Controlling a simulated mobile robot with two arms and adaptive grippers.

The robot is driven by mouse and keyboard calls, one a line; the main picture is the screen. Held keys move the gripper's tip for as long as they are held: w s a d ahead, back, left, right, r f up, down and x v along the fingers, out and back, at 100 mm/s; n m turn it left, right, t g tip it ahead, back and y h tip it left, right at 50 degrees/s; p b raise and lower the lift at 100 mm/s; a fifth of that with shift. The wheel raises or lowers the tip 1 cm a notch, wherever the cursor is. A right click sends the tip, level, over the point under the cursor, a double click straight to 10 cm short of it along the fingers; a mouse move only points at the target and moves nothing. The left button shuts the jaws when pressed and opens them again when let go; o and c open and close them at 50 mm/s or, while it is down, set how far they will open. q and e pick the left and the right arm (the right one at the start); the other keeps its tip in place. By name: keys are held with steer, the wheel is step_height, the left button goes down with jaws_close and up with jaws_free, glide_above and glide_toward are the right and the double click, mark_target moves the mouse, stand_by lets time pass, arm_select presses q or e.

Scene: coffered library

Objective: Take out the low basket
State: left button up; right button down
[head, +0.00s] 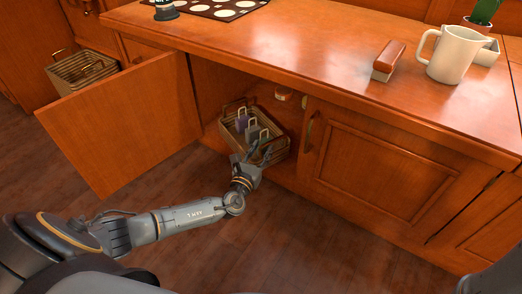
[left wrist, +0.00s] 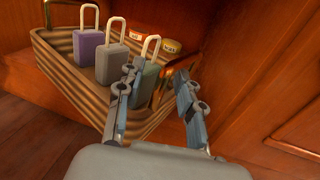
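The low basket (head: 276,152) is a ribbed tan basket with a hoop handle at each end. It stands on the floor of the open cupboard and holds padlock-shaped items: a purple one (left wrist: 88,46), a grey one (left wrist: 112,62) and a green one (left wrist: 149,82). My left gripper (head: 258,153) is at the basket's near end. In the left wrist view its two fingers (left wrist: 155,80) are apart, close to the near handle (left wrist: 180,66). Whether they touch it I cannot tell. My right gripper is out of view.
The cupboard door (head: 125,125) stands open at left; a closed door (head: 372,165) is at right. Small round tins (head: 283,94) lie behind the basket. Another basket (head: 68,82) sits far left. The counter above holds a brush (head: 388,61) and a mug (head: 455,54).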

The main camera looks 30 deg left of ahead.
arm_select(q)
steer(key=s+d, duration=0.1)
steer(key=s, duration=1.1)
steer(key=shift+d, duration=0.15)
